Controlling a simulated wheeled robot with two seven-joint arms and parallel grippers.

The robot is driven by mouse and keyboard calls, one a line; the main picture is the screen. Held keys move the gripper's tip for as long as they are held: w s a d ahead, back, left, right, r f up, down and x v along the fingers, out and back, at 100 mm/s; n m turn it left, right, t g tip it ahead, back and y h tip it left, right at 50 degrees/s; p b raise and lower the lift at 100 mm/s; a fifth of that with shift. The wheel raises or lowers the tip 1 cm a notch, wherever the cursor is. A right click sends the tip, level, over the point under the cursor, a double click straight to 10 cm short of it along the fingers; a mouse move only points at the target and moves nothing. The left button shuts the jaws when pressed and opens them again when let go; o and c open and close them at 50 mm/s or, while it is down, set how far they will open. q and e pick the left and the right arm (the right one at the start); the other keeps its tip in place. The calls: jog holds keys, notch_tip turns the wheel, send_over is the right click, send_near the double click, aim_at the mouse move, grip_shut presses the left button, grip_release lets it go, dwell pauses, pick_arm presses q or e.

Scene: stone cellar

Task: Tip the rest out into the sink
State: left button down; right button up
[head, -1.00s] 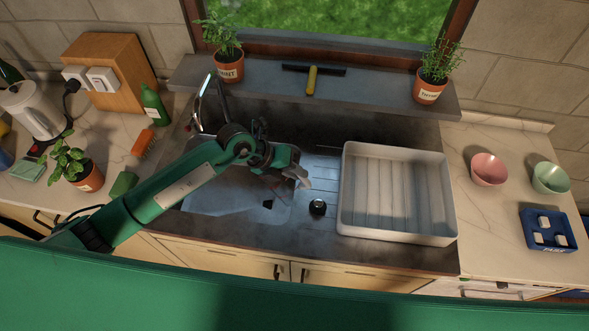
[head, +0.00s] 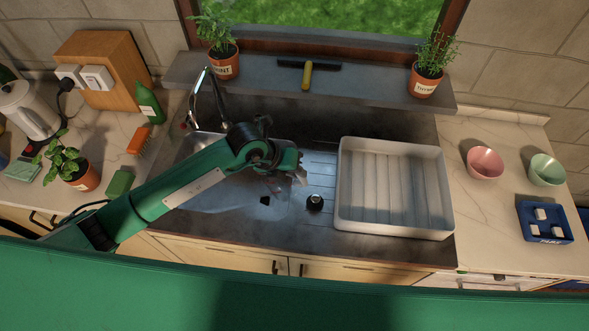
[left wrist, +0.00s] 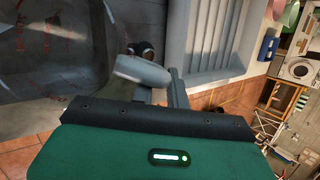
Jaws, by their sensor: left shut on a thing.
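The metal sink (head: 225,200) lies below the window ledge, under my left arm. My left gripper (head: 299,170) is over the right side of the sink, near the ribbed drainer. My right gripper is not in view.
A small black round object (head: 315,202) stands just right of the gripper. A white ribbed tray (head: 345,225) covers the drainer's right side. The tap (head: 215,95) rises behind the sink. A green sponge (head: 120,183) and brush (head: 139,140) lie left.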

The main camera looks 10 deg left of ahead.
pick_arm(q)
jog(key=shift+s+d+t+y, duration=0.1)
jog(key=shift+d+t+y, duration=0.15)
jog(key=shift+y, duration=0.55)
jog(key=shift+a, duration=0.1)
jog(key=y, duration=0.1)
jog(key=m+t+y, duration=0.1)
jog(key=y, duration=0.1)
jog(key=shift+a+t, duration=0.25)
jog(key=shift+w+a, duration=0.1)
jog(key=shift+w, duration=0.1)
